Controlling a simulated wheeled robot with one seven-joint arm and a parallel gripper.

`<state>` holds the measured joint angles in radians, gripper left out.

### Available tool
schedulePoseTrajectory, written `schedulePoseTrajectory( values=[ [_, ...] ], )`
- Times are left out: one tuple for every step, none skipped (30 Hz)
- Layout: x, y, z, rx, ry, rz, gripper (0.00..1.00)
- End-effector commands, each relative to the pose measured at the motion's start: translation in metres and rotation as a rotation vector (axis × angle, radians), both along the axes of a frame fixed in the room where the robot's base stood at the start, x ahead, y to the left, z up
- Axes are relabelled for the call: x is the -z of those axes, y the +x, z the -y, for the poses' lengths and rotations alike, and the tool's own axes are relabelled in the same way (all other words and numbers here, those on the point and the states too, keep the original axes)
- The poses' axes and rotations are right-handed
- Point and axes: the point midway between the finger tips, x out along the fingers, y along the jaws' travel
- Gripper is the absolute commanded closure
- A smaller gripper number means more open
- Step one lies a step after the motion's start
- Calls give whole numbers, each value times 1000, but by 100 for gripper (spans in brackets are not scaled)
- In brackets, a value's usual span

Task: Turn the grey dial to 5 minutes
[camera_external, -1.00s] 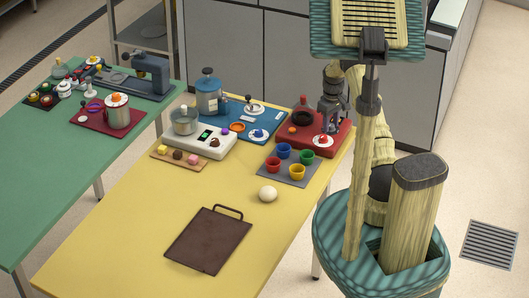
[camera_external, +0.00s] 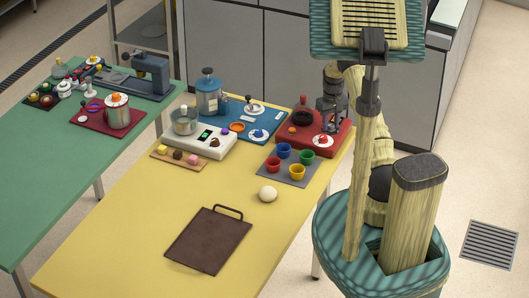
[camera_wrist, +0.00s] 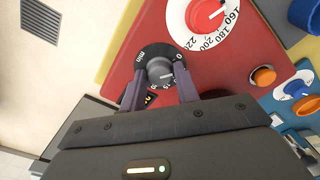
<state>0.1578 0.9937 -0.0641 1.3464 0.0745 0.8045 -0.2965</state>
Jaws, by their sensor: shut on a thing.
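The grey dial (camera_wrist: 160,73) sits on the red appliance, with a dark scale ring around it. A 0 and "min" are readable on the ring, and part of a higher number shows below. A pale pointer line crosses the dial's face; its exact setting is hard to read. My gripper (camera_wrist: 159,84) has one finger on each side of the dial and is shut on it. In the external view my gripper (camera_external: 331,128) reaches down at the back right of the red appliance (camera_external: 296,142), and the dial is hidden there.
A white temperature dial with a red knob (camera_wrist: 205,14) is close beside the grey dial. An orange button (camera_wrist: 263,76) and a blue knob (camera_wrist: 296,88) are farther right. Colored cups (camera_external: 297,171) stand on a grey mat in front of the red appliance.

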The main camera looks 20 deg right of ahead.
Motion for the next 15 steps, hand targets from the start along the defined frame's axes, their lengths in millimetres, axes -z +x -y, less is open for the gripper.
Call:
schedulePoseTrajectory(
  values=[
    [-1,1,0,36,0,2,92],
    [-1,1,0,58,-1,2,92],
    [-1,1,0,86,-1,2,92],
    [-1,1,0,108,-1,2,92],
    [-1,1,0,128,-1,2,92],
    [-1,1,0,153,-1,2,92],
    [-1,1,0,172,-1,2,92],
    [-1,1,0,188,0,2,92],
    [-1,1,0,209,0,3,92],
    [-1,1,0,222,0,3,92],
    [-1,1,0,234,0,3,92],
    [-1,1,0,249,0,3,92],
    [-1,1,0,257,-1,3,92],
    [-1,1,0,265,-1,3,92],
    [-1,1,0,274,-1,3,92]
  ],
)
